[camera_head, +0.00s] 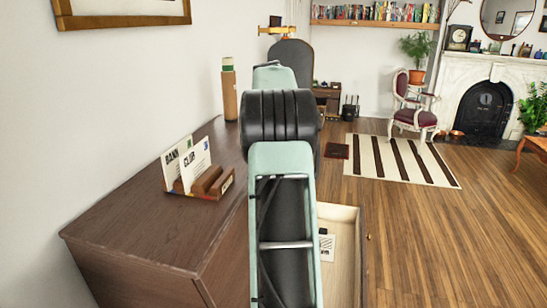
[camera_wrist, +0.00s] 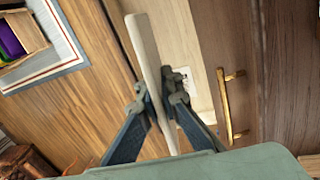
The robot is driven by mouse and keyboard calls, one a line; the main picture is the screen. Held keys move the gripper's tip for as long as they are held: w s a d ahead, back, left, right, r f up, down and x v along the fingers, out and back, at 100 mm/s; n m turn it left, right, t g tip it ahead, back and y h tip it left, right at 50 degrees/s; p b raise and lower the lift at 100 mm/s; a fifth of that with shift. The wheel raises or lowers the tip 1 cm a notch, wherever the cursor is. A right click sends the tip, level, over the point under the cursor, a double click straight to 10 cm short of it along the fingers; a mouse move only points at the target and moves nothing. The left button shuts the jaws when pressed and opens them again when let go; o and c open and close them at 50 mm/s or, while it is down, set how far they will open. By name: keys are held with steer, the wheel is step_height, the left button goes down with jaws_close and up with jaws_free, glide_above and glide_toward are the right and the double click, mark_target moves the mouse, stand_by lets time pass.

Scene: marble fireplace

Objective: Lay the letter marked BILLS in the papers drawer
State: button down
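In the wrist view my gripper (camera_wrist: 159,95) has its fingers on both sides of a thin pale flat piece (camera_wrist: 147,50), seen nearly edge-on, which looks like a letter; no marking on it can be read. The open drawer (camera_head: 343,215), with a pale wood inside, sticks out from the dark dresser (camera_head: 130,225). A white paper with dark print (camera_head: 327,247) lies in it; a bit of it also shows in the wrist view (camera_wrist: 188,76), beyond the right finger. In the head view my arm hides the gripper and part of the drawer.
A wooden rack (camera_head: 212,186) on the dresser holds two upright letters, one (camera_head: 178,160) starting BANN, the other (camera_head: 197,165) marked CLUB. A brown cylinder (camera_head: 229,95) stands farther back. A brass handle (camera_wrist: 228,105) shows right of the fingers. Floor right of the drawer is clear.

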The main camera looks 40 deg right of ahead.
steer(key=s+d+f+g+h+b, duration=0.1)
steer(key=s+f+b, duration=0.35)
steer(key=f, duration=0.45)
steer(key=s+d+f+g+b, duration=0.15)
steer(key=s+f+b, duration=0.3)
steer(key=f, duration=0.55)
steer(key=s+d+f+g+h+b, duration=0.1)
steer(key=s+f+b, duration=0.35)
steer(key=f, duration=0.45)
steer(key=shift+n, duration=0.4)
steer(key=shift+w+f+b, duration=0.2)
steer(key=shift+f+b, duration=5.35)
steer(key=shift+f, duration=2.85)
steer(key=c, duration=2.1)
jaws_free()
step_height(320, 180, up, 10)
steer(key=shift+r, duration=0.1)
